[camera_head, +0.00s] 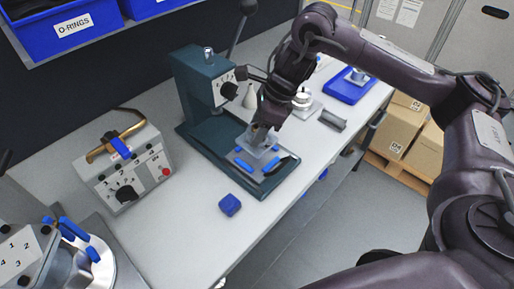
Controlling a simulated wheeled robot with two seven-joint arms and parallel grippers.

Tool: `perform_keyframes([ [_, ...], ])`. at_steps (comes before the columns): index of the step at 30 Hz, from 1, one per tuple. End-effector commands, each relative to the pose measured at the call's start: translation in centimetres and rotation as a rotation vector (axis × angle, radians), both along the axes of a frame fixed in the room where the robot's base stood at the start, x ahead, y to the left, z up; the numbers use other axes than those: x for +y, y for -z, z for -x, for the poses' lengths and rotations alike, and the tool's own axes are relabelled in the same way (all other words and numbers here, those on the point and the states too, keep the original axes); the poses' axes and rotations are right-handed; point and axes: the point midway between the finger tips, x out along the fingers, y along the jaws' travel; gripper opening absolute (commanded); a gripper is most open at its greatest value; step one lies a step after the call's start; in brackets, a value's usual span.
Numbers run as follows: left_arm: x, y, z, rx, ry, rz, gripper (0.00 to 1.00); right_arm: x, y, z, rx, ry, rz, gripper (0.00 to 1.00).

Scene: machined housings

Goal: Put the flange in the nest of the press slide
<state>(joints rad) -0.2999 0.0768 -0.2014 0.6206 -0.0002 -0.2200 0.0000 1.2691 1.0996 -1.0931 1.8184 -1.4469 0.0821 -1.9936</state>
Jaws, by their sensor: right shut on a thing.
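My right gripper (266,133) reaches down from the upper right and is shut on the flange, a grey metal part (259,146) that is mostly hidden by the fingers. It is at the press slide (244,163), a light grey plate with blue pads at the front of the green press (194,88). The flange is over the middle of the slide. I cannot tell whether it touches the nest, which is hidden under it. My left gripper is not in view.
A blue block (230,205) lies on the bench in front of the press. A control box (124,173) stands to the left. A blue tray (349,87) and a grey bracket (332,121) lie to the right. Bare bench lies between control box and press.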

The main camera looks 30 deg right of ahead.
Motion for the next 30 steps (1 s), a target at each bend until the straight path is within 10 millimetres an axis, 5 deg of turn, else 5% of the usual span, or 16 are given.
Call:
perform_keyframes([
  [13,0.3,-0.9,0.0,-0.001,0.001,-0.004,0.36,0.0,4.7,0.0,-0.001,0.001,-0.001,0.10],
  [26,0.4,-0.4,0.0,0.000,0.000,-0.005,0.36,0.0,5.6,0.0,-0.002,0.000,-0.001,0.10],
  [27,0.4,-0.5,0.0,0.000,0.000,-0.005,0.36,0.0,5.5,0.0,0.000,0.000,0.000,0.49],
  [30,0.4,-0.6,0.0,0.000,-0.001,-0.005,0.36,0.0,5.5,0.0,0.000,0.000,0.000,0.62],
])
